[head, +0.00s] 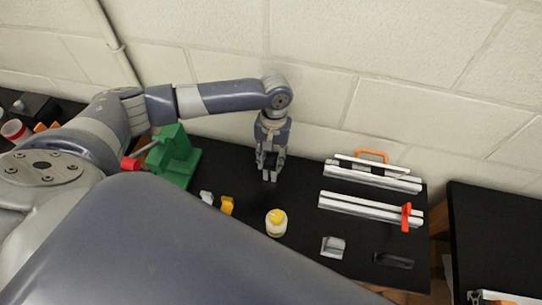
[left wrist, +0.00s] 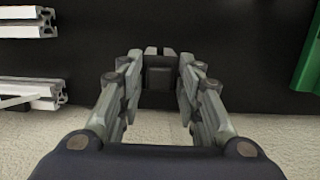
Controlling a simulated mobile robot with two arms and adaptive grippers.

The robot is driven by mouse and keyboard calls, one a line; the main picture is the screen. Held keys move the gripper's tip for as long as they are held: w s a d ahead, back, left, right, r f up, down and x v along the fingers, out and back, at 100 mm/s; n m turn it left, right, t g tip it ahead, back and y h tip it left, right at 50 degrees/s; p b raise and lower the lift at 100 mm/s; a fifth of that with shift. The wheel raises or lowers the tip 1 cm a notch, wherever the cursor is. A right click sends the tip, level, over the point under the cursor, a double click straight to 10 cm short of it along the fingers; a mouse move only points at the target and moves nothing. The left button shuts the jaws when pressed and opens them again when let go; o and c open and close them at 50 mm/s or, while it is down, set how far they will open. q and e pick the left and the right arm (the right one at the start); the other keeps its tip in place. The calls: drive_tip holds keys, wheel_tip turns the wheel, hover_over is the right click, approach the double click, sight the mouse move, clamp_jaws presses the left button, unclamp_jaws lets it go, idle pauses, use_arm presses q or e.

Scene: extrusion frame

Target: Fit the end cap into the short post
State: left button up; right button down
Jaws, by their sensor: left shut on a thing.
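My left gripper (head: 267,172) is upright over the black bench, pointing down, to the right of the green stand. In the left wrist view its fingers (left wrist: 158,65) are closed on a small dark square piece (left wrist: 160,77), which looks like the end cap. In the head view the piece is too small and dark to make out. I cannot pick out the short post for sure. A short grey metal piece (head: 334,247) lies near the front of the bench, but I cannot tell what it is. My right gripper is not in view.
Aluminium profiles (head: 358,206) lie at right, one with a red clamp (head: 406,216). An orange-handled tool (head: 371,155) is behind. The green stand (head: 176,157) is at left. A yellow-capped bottle (head: 276,223), yellow piece (head: 227,205) and black handle (head: 393,260) stand in front.

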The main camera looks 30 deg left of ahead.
use_arm(q)
drive_tip(key=o, duration=1)
drive_tip(key=shift+c, duration=0.2)
wheel_tip(320, 180, up, 12)
drive_tip(key=w, duration=0.1)
drive_tip(key=shift+w+a, duration=0.2)
drive_tip(key=shift+w, duration=0.2)
drive_tip(key=shift+f, duration=0.15)
